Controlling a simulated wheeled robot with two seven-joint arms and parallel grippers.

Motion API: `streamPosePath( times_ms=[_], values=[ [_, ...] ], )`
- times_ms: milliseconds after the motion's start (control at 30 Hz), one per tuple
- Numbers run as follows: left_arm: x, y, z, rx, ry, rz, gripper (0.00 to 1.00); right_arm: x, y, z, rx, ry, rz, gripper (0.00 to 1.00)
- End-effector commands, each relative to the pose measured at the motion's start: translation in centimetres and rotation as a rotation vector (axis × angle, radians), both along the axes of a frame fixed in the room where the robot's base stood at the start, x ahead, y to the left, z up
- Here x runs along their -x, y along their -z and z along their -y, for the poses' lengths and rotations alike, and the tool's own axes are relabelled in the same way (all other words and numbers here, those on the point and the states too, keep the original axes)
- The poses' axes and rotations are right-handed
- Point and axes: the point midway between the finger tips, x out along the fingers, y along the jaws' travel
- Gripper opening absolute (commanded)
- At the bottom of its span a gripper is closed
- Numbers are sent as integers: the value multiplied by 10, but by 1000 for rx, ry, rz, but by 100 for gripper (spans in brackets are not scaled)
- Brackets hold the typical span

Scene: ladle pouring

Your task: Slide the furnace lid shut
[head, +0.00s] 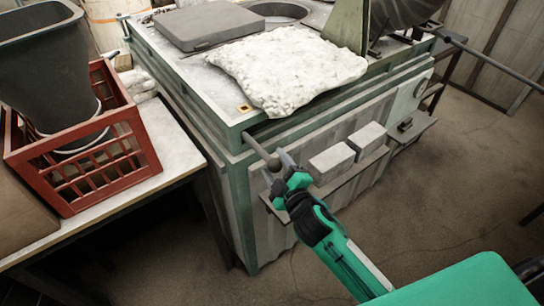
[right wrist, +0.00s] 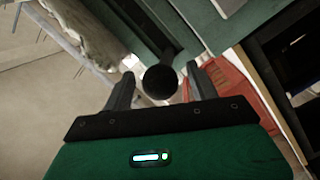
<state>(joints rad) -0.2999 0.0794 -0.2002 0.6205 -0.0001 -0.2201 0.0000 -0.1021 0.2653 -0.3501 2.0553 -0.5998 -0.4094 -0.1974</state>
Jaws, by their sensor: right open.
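The furnace (head: 185,108) is a large green-framed box. A grey slab, seemingly the lid (head: 208,24), lies on its top beside a round dark opening (head: 280,11), which shows uncovered. A rod with a round knob (head: 273,163) sticks out from the furnace's near upper edge. My right gripper (head: 277,166) is open at the knob. In the right wrist view, the dark knob (right wrist: 160,82) sits between the two spread fingers, with a gap visible on each side. Whether the rod joins the lid is hidden. My left gripper is not in view.
A lumpy white blanket (head: 290,68) covers part of the furnace top. Two pale bricks (head: 332,162) rest on a front ledge. At left, a table (head: 170,150) bears a red crate (head: 125,165) with a dark bucket (head: 45,70). The floor at right is mostly clear.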

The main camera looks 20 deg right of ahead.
Motion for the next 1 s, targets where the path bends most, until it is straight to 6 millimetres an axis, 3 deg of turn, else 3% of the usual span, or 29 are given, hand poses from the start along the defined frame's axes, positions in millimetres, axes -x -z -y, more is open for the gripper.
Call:
streamPosePath(
  times_ms=[200,567,867,1000],
  values=[
    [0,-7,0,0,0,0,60,-20,-1,-3,-1,-1,0,59],
    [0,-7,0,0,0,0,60,-24,1,-4,-1,-1,0,59],
    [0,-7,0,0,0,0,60,-24,1,-4,-1,-1,-1,0],
    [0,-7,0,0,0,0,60,-24,1,-3,0,-1,-1,0]
  ],
)
